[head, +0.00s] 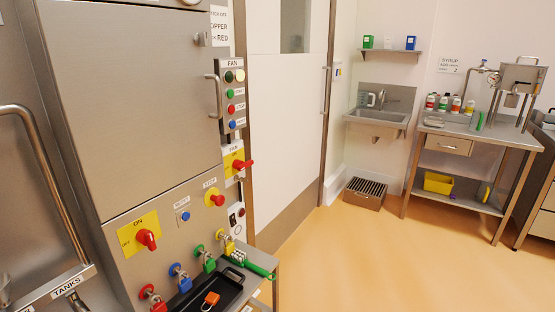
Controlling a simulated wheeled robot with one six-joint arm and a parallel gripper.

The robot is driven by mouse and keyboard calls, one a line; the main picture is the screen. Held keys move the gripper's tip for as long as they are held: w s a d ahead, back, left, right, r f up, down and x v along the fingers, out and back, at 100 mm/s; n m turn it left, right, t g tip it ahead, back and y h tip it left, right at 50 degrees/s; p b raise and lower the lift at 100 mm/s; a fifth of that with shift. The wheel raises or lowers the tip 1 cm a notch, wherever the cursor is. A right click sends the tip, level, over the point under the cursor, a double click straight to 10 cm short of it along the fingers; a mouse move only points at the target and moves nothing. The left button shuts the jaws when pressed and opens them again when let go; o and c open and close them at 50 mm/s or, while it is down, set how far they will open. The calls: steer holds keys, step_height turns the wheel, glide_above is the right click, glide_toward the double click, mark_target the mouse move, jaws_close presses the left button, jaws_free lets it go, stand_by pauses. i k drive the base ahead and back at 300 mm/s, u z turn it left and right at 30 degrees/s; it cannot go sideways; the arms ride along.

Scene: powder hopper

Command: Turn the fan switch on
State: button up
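The fan switch (242,165) is a red rotary handle on a yellow plate labelled FAN, on the narrow strip right of the steel cabinet. Its handle looks roughly horizontal, pointing right; the position marks are too small to read. Above it is a grey button panel (226,98), also labelled FAN, with green, red and blue buttons and small lamps at its top. I cannot tell whether a lamp is lit. My gripper is not in view.
Another red rotary switch (147,239) on a yellow ON/OFF plate is on the cabinet. Several coloured padlocks hang below, above a black tray (228,289) holding an orange padlock (211,299). A door handle (215,96) sticks out left of the buttons. The orange floor (350,262) is clear.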

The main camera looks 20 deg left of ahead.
mark_target(240, 165)
steer(key=u, duration=0.1)
steer(key=i, duration=0.65)
steer(key=u, duration=0.85)
steer(key=i, duration=0.45)
steer(key=u, duration=0.5)
